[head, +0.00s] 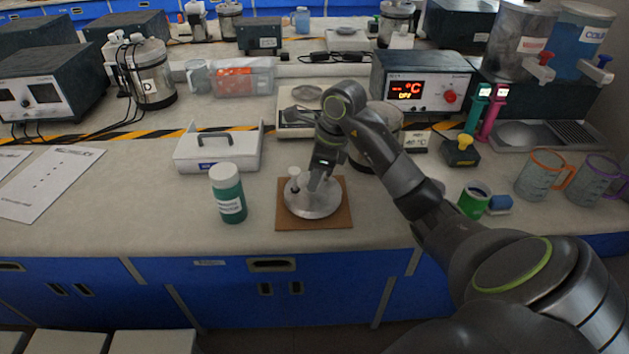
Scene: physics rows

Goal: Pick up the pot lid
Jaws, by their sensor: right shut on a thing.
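The pot lid (312,203) is a round, silvery metal disc. It lies flat on a square brown board (341,222) near the front of the bench. My right gripper (318,182) reaches down onto the lid from above and is shut on its handle area, which the fingers mostly hide. A small white-topped knob or stem (294,178) stands at the lid's left part, beside the fingers. I cannot tell any gap between the lid and the board. My left gripper is not in the head view.
A green-bodied bottle with a white cap (228,194) stands just left of the board. A white box with a dark handle (218,150) is behind it. A scale (298,123) and a temperature controller (421,90) stand behind my gripper. Jugs (543,176) stand at the right. Front left bench is mostly clear.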

